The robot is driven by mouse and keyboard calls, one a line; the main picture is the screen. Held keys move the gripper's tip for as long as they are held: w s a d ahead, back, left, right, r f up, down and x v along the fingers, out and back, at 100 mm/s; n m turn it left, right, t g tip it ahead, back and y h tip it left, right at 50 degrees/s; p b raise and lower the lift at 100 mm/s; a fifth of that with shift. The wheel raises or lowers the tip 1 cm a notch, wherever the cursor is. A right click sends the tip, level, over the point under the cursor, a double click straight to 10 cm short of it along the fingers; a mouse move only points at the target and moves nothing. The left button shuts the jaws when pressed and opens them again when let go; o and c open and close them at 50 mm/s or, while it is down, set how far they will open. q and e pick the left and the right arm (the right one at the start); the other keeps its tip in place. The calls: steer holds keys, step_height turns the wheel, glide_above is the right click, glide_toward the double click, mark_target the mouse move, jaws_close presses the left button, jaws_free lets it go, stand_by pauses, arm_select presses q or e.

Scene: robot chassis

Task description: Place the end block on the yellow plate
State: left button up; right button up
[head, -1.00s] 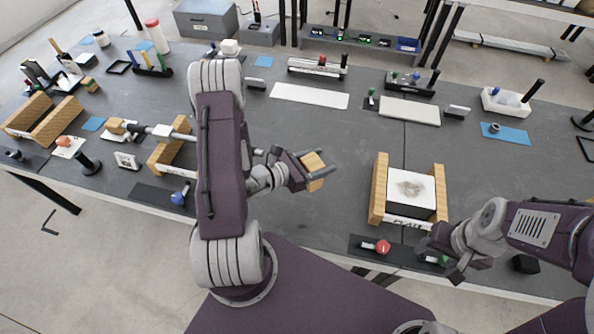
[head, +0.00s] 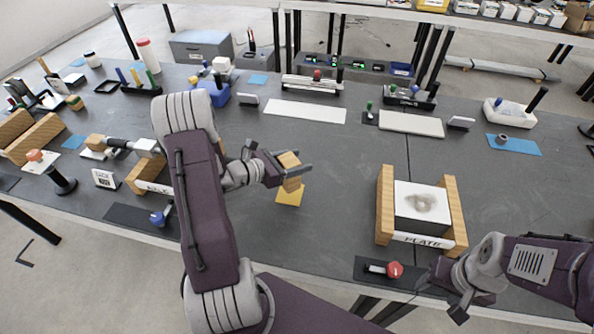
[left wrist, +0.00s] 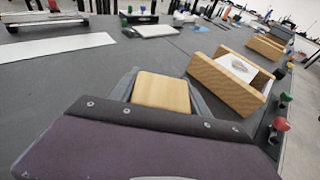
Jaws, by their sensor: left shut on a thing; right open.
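My left gripper (head: 298,174) is shut on a light wooden block (head: 290,161) and holds it up above the dark table. The block also shows between the fingers in the left wrist view (left wrist: 161,92). The yellow plate (head: 289,196) lies on the table just below the gripper in the head view. Part of the plate is hidden behind the gripper and block. The block looks apart from the plate, but the height between them is hard to tell. My right gripper (head: 447,300) is open and empty near the table's front edge at the right.
A wooden cradle (head: 385,205) labelled "PLATE" with a white-topped block (head: 421,203) stands to the right. A red knob (head: 394,270) is in front of it. A white strip (head: 305,111) lies behind. The table between the left gripper and the cradle is clear.

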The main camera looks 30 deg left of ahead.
arm_select(q)
step_height(320, 180, down, 4)
steer(key=shift+r, duration=0.1)
steer(key=shift+d+f+b, duration=0.1)
steer(key=shift+f+b, duration=0.1)
steer(key=shift+b, duration=0.2)
steer(key=o, duration=1.6)
steer(key=shift+c, duration=0.2)
steer(key=v, duration=1.2)
steer(key=shift+r, duration=0.2)
